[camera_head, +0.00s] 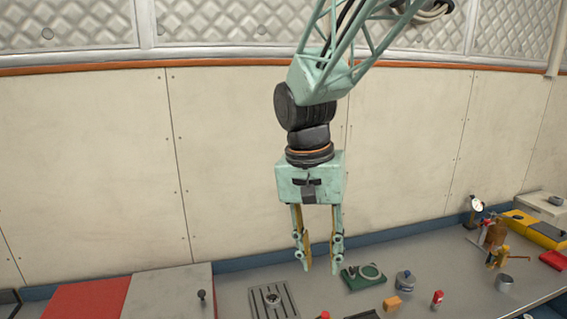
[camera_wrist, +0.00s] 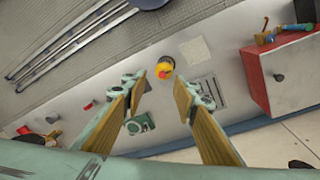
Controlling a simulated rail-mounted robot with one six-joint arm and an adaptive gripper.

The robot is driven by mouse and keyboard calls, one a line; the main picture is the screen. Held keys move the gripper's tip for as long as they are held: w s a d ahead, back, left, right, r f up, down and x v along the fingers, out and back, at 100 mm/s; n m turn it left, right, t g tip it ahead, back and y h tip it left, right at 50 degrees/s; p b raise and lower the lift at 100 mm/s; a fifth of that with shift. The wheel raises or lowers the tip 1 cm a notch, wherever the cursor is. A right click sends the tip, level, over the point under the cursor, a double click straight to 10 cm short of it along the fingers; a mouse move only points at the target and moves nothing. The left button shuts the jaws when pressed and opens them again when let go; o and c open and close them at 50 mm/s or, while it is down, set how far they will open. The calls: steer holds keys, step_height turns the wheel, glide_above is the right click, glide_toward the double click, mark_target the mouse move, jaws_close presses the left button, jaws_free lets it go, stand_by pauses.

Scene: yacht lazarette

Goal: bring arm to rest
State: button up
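My gripper (camera_head: 320,262) hangs from my arm in the head view, fingers pointing down above the grey worktop. Its two fingers are apart with nothing between them, and it looks empty. In the wrist view the fingertips (camera_wrist: 136,84) are spread as well, with the worktop well below. A red-and-yellow round item (camera_wrist: 161,68) shows between and beyond the tips there.
A grey worktop (camera_head: 432,265) carries an orange block (camera_head: 392,303), a small grey pot (camera_head: 405,280), a red cylinder (camera_head: 437,298) and a drain plate (camera_head: 273,300). A red-and-grey box (camera_head: 168,291) stands at left. A gauge (camera_head: 476,204) stands at right. The panelled wall rises behind.

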steer(key=s+d+r+n+t+b, duration=0.1)
steer(key=s+d, duration=0.3)
steer(key=s, duration=0.5)
steer(key=s+d+r+n+t+y+b, duration=0.1)
steer(key=s+d, duration=0.3)
steer(key=s, duration=0.5)
steer(key=s+d+r+n+t+b, duration=0.2)
steer(key=s+d, duration=0.2)
steer(key=s, duration=0.5)
steer(key=shift+r+y+b, duration=0.25)
steer(key=shift+y+b, duration=0.15)
steer(key=shift+w, duration=0.1)
stand_by(0.6)
